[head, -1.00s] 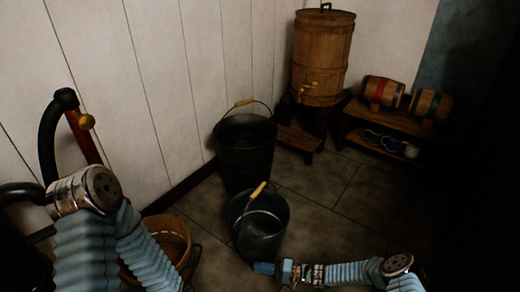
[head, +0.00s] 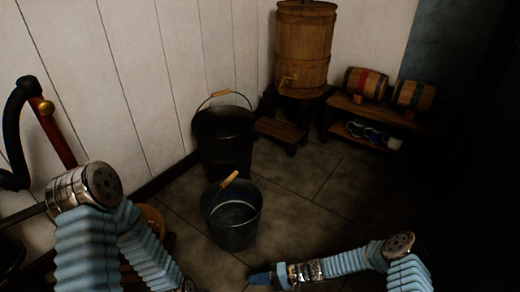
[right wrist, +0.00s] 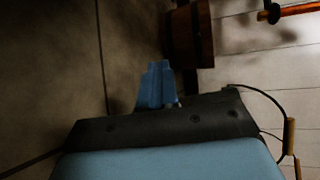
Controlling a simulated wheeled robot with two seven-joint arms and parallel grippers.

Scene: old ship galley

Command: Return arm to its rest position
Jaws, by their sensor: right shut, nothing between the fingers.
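My right arm (head: 345,262) reaches in from the lower right of the head view. Its gripper (head: 260,278) points left, low over the tiled floor, in front of the smaller metal bucket and apart from it in the picture. In the right wrist view the blue fingers (right wrist: 156,84) are together with nothing between them. My left arm (head: 95,235) is bent at the lower left of the head view. Its gripper cannot be made out there.
A small metal bucket (head: 231,228) stands before a larger black bucket (head: 222,145). A wooden barrel with a tap (head: 303,50) stands behind. A low shelf (head: 345,107) bears two small kegs, with mugs below. A wooden tub (head: 152,220) is partly hidden by my left arm. Floor at right is clear.

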